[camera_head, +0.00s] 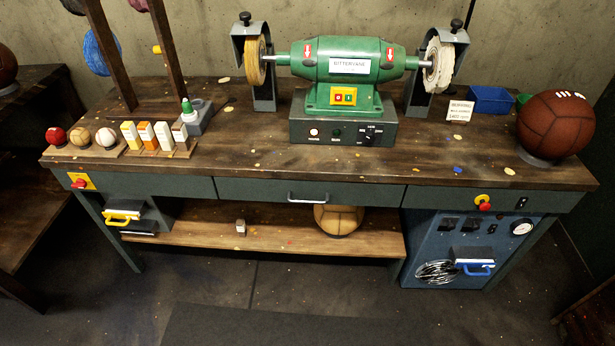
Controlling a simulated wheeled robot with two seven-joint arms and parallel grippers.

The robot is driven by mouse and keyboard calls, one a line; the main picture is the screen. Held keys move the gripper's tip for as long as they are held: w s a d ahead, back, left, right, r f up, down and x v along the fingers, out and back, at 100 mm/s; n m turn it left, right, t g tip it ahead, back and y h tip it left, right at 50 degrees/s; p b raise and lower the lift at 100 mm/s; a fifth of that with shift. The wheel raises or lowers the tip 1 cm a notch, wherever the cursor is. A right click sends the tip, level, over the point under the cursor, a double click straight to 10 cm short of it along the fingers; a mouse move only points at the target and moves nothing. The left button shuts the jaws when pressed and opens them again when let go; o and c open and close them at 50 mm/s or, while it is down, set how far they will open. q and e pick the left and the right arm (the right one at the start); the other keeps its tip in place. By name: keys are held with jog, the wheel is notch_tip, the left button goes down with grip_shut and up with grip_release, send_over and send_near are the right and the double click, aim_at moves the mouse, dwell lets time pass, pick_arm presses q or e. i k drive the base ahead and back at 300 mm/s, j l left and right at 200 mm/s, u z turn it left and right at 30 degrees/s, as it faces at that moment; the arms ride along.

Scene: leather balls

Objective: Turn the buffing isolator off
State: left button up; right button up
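A green double-ended buffing machine (347,70) stands on the bench, on a grey control box (342,130) with indicator lamps and a black switch (370,134). A red knob on a yellow plate (79,182) is at the bench's left front edge. Another red and yellow knob (483,203) is at the right front, beside a small black switch (521,203). Labels are too small to read, so I cannot tell which is the buffing isolator or its position. Neither of my grippers is in view.
The wooden bench (250,150) carries a brown ball (556,124), a blue tray (491,99), small balls and several blocks at left. The floor in front is clear.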

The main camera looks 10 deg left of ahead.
aim_at(79, 183)
jog(key=u, duration=1.7)
jog(key=i+j+z, duration=0.1)
jog(key=i+j, duration=0.3)
jog(key=i+j+z, duration=0.1)
jog(key=i+j, duration=0.25)
jog(key=j, duration=0.15)
jog(key=i+j, duration=0.35)
jog(key=i+j+z, duration=0.15)
jog(key=i+j, duration=0.2)
jog(key=j, duration=0.25)
